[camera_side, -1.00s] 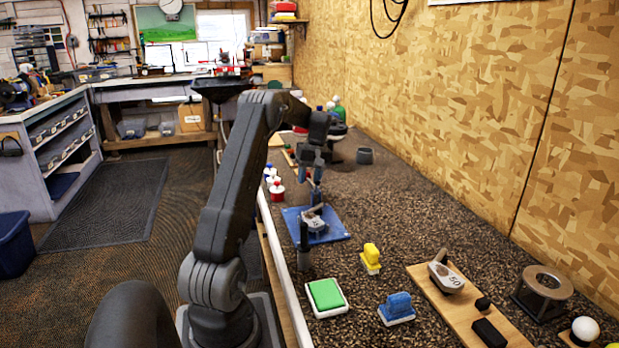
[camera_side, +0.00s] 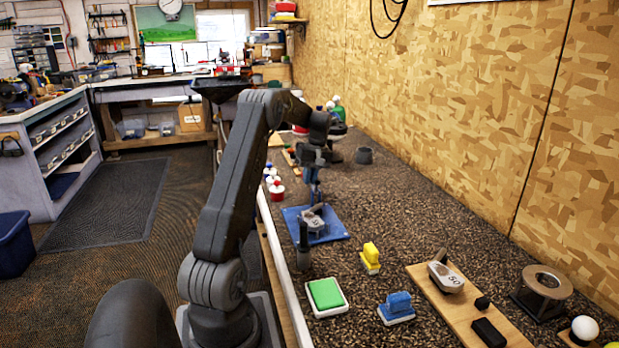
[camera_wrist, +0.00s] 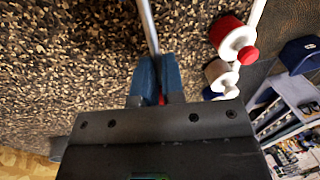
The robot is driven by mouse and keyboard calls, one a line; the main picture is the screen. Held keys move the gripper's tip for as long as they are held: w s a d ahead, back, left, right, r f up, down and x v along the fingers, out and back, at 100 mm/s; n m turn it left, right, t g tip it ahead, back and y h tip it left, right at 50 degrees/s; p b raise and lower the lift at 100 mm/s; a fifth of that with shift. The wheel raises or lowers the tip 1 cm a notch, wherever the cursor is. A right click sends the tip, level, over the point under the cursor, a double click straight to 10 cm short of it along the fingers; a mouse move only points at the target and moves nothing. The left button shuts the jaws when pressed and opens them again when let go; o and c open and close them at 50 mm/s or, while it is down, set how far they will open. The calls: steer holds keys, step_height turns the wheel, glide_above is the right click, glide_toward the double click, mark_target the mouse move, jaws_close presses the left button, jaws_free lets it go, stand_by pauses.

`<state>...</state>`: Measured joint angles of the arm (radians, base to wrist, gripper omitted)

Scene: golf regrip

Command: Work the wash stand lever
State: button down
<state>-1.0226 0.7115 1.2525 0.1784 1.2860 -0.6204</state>
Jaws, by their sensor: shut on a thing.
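My gripper (camera_side: 313,186) points down above the blue tray (camera_side: 333,234) in the side view. Its blue fingers (camera_wrist: 156,82) are closed together in the wrist view, with a small red part (camera_wrist: 163,99) showing between them. This looks like the lever's end, mostly hidden by the fingers. A thin metal rod (camera_wrist: 150,25) runs up the picture from just beyond the fingers. A grey club head (camera_side: 313,224) marked with a number sits on the tray under my gripper. The wash stand's shape cannot be made out clearly.
Red-and-white bottles (camera_side: 277,190) stand left of the tray. A dark post (camera_side: 304,250) stands in front of it. A green pad (camera_side: 326,294), blue block (camera_side: 397,307) and yellow block (camera_side: 371,257) lie nearer.

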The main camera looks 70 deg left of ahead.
mark_target(317, 186)
step_height(317, 186, up, 2)
steer(key=y, duration=0.3)
steer(key=shift+d+r, duration=0.1)
steer(key=shift+r, duration=0.1)
steer(key=y, duration=0.1)
steer(key=d+r+y, duration=0.1)
steer(key=shift+r+n+y, duration=0.3)
steer(key=shift+y, duration=0.1)
steer(key=d+y, duration=0.1)
steer(key=y, duration=0.1)
steer(key=d+r+y, duration=0.1)
steer(key=y, duration=0.1)
steer(key=d+r+y, duration=0.1)
steer(key=y, duration=0.1)
steer(key=shift+d+r+n, duration=0.1)
steer(key=shift+d+n, duration=0.2)
steer(key=shift+d, duration=0.05)
steer(key=shift+d+r, duration=0.1)
steer(key=shift+d, duration=1.3)
steer(key=shift+s+d+f+g, duration=0.1)
steer(key=shift+d+f+g, duration=0.05)
steer(key=shift+f+g, duration=0.2)
steer(key=c, duration=1.1)
jaws_free()
steer(key=shift+r, duration=0.1)
